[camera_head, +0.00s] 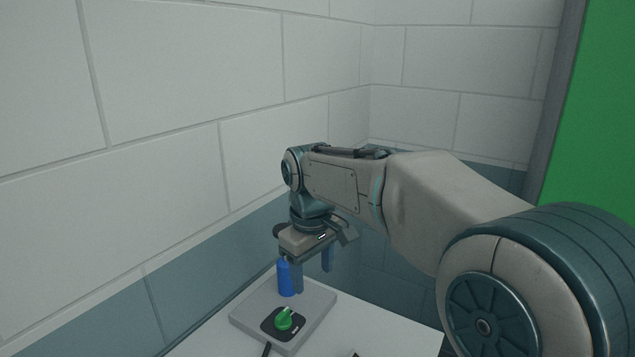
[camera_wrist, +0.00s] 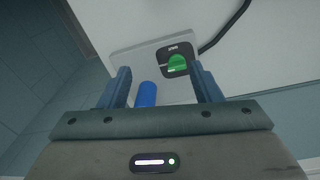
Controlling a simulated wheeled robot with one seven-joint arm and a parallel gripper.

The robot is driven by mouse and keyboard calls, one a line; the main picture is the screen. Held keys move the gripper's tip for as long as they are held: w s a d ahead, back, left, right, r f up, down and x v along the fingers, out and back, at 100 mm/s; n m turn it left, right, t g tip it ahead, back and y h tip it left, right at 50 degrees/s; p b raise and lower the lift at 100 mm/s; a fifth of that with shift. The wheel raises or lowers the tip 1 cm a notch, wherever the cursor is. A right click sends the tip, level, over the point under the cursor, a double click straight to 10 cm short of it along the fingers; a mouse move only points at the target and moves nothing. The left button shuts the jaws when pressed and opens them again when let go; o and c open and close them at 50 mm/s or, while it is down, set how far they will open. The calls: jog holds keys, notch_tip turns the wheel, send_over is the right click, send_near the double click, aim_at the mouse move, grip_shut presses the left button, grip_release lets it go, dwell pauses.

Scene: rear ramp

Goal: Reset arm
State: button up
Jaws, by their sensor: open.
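My gripper (camera_head: 311,279) points down above a grey plate (camera_head: 318,312) on a white table. In the wrist view my gripper (camera_wrist: 163,82) is open, its two dark blue fingers apart. A blue cylinder (camera_head: 285,278) stands upright on the plate, beside the left finger in the head view. In the wrist view the blue cylinder (camera_wrist: 147,95) shows between the fingers, nearer the left one. A green knob (camera_head: 284,320) on a black base sits on the front part of the plate. The green knob (camera_wrist: 178,62) also shows near the right finger in the wrist view. Contact with the cylinder cannot be told.
The white table (camera_head: 402,333) stands close to a tiled wall (camera_head: 190,80) on the left and behind. A black cable (camera_wrist: 226,28) runs over the table. A green panel (camera_head: 598,110) is at the far right. The table's right part is mostly clear.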

jog(key=s+d+f+m+t, duration=0.1)
jog(key=s+d+f+m, duration=0.3)
jog(key=s+d, duration=0.4)
jog(key=s+d+f+m+t, duration=0.1)
jog(key=s+d+f+m, duration=0.3)
jog(key=s+d, duration=0.5)
jog(key=shift+s+d+m, duration=0.3)
jog(key=shift+s+m, duration=0.3)
jog(key=shift+m, duration=0.2)
